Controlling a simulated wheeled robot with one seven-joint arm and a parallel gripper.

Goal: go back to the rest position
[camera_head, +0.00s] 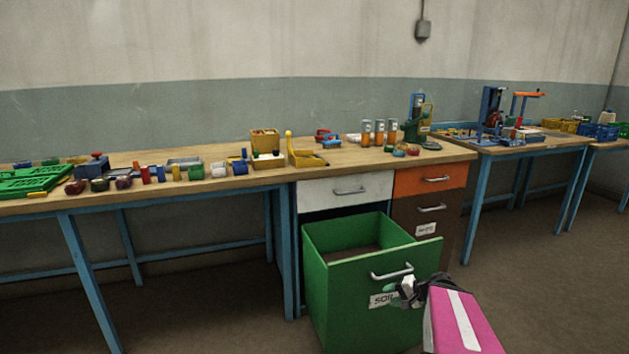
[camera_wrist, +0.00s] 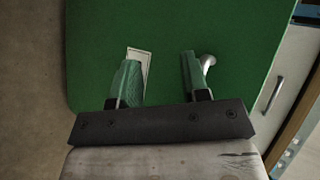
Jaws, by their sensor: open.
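My gripper (camera_head: 406,289) is in front of the green drawer (camera_head: 345,300), close to its metal handle (camera_head: 391,272). The drawer is pulled out, and its label beside the handle is partly covered by my gripper. In the wrist view, my gripper (camera_wrist: 159,82) has its two green fingers apart with nothing between them. The green drawer front (camera_wrist: 110,30) fills most of that view. The handle (camera_wrist: 207,62) shows just right of the right finger; I cannot tell whether they touch.
A wooden workbench (camera_head: 225,183) with blue legs holds many small coloured items. A white drawer (camera_head: 345,191) and an orange drawer (camera_head: 431,179) above are shut. A second bench (camera_head: 540,148) stands at the right. The floor (camera_head: 540,260) at the right is clear.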

